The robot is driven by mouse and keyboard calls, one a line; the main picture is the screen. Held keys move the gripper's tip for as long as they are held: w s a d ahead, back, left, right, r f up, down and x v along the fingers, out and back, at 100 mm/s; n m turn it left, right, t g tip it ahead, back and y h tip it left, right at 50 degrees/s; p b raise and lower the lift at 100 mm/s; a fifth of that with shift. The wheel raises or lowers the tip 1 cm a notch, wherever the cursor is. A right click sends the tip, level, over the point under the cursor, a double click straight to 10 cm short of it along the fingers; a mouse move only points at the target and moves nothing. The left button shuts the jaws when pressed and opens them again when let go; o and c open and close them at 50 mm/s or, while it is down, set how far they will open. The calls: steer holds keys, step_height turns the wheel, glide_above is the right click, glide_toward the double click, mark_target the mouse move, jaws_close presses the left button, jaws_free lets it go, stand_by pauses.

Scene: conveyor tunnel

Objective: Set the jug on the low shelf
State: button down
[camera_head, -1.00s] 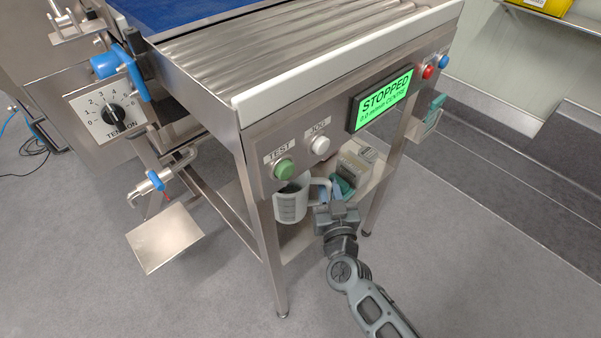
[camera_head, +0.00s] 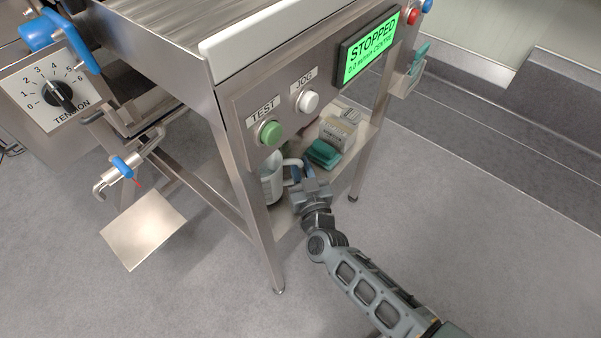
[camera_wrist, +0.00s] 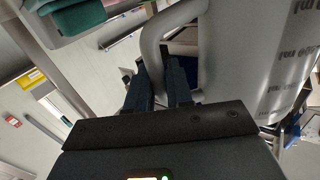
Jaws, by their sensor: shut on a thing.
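The jug (camera_head: 272,186) is a pale grey-white measuring jug with dark markings. In the head view it is under the control panel, roughly upright and partly hidden by the front leg. My gripper (camera_head: 302,174) is shut on its handle, at the jug's right. In the wrist view the jug (camera_wrist: 248,60) fills the right side, with its handle by my fingers (camera_wrist: 162,88). The low shelf (camera_head: 288,240) runs under the panel between the legs. I cannot tell whether the jug's base touches it.
A teal item (camera_head: 323,153) and a grey-beige block (camera_head: 340,133) occupy the shelf's far right part. The steel front leg (camera_head: 262,235) stands close to the jug. Green TEST (camera_head: 271,132) and white JOG (camera_head: 308,102) buttons are above my gripper. The floor at right is clear.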

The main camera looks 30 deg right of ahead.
steer(key=shift+f, duration=0.7)
steer(key=shift+f, duration=0.15)
steer(key=c, duration=1)
jaws_free()
steer(key=shift+r, duration=0.25)
steer(key=p+v, duration=0.1)
steer(key=v, duration=1.1)
steer(key=shift+f, duration=0.1)
steer(key=shift+s, duration=0.1)
